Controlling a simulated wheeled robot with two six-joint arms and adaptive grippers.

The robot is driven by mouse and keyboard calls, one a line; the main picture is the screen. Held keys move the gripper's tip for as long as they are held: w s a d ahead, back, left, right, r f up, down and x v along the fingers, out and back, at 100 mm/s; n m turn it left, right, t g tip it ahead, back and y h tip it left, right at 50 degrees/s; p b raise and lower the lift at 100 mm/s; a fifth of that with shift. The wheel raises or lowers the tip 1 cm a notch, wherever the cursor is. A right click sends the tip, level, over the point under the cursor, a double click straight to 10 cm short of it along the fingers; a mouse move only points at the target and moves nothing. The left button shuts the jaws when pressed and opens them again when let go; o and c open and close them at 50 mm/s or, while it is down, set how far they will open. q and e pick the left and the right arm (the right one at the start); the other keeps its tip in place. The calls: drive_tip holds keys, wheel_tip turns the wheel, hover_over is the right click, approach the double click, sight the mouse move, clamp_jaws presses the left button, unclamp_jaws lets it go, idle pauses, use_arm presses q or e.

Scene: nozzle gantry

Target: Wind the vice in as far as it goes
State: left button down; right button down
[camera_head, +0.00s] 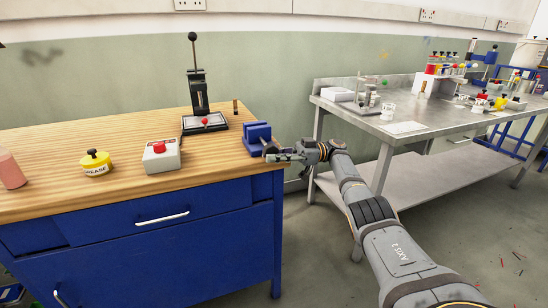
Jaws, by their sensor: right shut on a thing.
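The blue vice (257,135) sits at the right end of the wooden workbench top, close to its edge. My right gripper (271,154) is at the front right of the vice, at its handle side, and is shut. The handle is mostly hidden by the fingers. How wide the vice jaws stand is too small to tell. My left gripper is not in view.
On the wooden bench (60,145) stand a lever press (199,95), a grey box with a red button (161,155), a yellow grease tin (96,163) and a pink bottle (10,168). A metal table (405,128) with several small items stands to the right, beyond a gap.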

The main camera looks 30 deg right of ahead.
drive_tip(key=c, duration=1.3)
unclamp_jaws()
drive_tip(key=shift+o, duration=0.2)
drive_tip(key=shift+r, duration=0.1)
wheel_tip(320, 180, up, 10)
drive_tip(key=shift+f, duration=0.1)
